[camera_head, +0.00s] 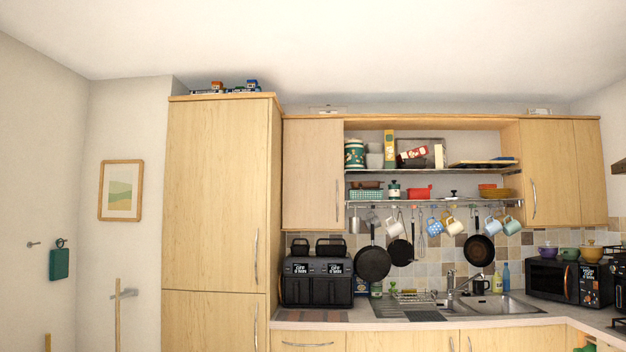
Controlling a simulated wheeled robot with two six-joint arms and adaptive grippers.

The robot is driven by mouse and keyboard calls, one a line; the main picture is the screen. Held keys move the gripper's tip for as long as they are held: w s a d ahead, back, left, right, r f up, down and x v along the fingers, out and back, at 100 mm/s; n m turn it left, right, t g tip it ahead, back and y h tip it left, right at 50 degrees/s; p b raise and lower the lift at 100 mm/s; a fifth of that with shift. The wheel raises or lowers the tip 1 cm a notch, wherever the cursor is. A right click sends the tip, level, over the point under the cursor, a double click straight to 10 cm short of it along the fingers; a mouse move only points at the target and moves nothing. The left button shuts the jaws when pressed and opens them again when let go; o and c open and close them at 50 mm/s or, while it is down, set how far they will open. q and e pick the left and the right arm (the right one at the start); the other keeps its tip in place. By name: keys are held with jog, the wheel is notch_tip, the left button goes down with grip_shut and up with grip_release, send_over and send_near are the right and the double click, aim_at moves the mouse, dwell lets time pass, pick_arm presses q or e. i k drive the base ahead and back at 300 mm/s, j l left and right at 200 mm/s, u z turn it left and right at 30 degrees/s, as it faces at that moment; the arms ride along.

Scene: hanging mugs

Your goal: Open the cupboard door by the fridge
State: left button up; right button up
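A tall light-wood unit (215,195) stands left of centre, with an upper and a lower door, both closed. Its bar handles (257,256) are on the right edge; it may be a built-in fridge, but I cannot tell. Just right of it hangs a wall cupboard (312,175) with a closed door and a vertical bar handle (338,200) near its right edge. Another wall cupboard (548,170) at the far right is also closed. Neither of my grippers is in view.
A black double air fryer (318,281) stands on the counter under the cupboard. Open shelves (430,170) hold tins and dishes. Mugs (453,226) and pans (372,263) hang below. A sink (498,304) and microwave (553,280) are at right.

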aim_at(314, 198)
jog(key=i+l, duration=0.1)
jog(key=i, duration=2.35)
jog(key=i+l, duration=0.15)
jog(key=i, duration=1.05)
jog(key=i+l+u, duration=0.1)
jog(key=i+u, duration=0.2)
jog(key=i, duration=0.2)
jog(key=i+l+u, duration=0.25)
jog(key=i, duration=0.2)
